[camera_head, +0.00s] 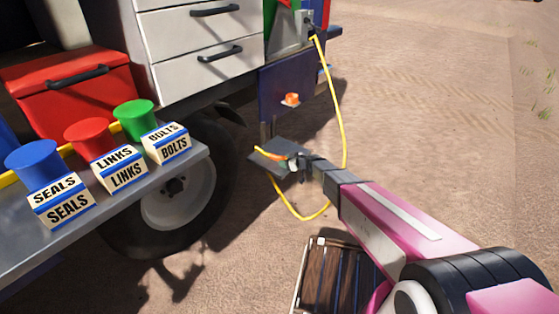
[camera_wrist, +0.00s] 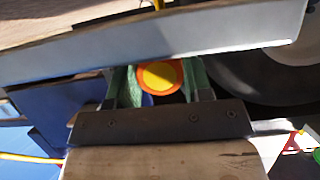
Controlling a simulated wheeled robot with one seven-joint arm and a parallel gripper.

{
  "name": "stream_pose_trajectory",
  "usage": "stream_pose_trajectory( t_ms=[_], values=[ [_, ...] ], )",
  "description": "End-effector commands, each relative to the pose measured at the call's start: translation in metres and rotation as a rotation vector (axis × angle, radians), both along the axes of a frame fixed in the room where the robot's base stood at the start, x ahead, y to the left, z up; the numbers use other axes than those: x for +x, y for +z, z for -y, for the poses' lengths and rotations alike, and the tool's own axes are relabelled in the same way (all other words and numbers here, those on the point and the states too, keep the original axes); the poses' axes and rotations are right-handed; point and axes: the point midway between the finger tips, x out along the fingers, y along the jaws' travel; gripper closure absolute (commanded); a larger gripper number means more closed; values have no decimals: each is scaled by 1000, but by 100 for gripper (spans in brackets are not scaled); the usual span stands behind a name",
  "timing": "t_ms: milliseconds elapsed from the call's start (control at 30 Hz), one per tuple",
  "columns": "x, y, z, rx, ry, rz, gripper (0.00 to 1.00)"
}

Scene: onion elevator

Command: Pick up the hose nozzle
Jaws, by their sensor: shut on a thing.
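The hose nozzle (camera_head: 272,155) is orange and yellow and shows at the tip of my gripper (camera_head: 290,162) in the head view. In the wrist view, the nozzle (camera_wrist: 160,77) is an orange ring with a yellow centre between the two green fingers of my gripper (camera_wrist: 158,88). My gripper is shut on it. Part of the nozzle is hidden by the fingers.
A grey shelf (camera_head: 110,222) with blue, red and green cups stands left of my gripper, above a wheel (camera_head: 178,200). A dark blue panel (camera_head: 285,82) with an orange knob (camera_head: 291,99) is behind. A slatted crate (camera_head: 335,275) stands below my arm. Open dirt lies right.

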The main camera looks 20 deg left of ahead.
Motion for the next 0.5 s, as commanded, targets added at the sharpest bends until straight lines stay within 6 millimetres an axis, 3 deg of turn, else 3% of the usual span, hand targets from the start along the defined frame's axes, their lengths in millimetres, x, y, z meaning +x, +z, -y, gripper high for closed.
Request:
stream_pose_trajectory(
  t_ms=[267,467,500],
  values=[
    [0,10,0,2,0,1,88],
    [-2,42,1,2,1,3,88],
    [-9,48,-3,2,2,1,88]
  ],
)
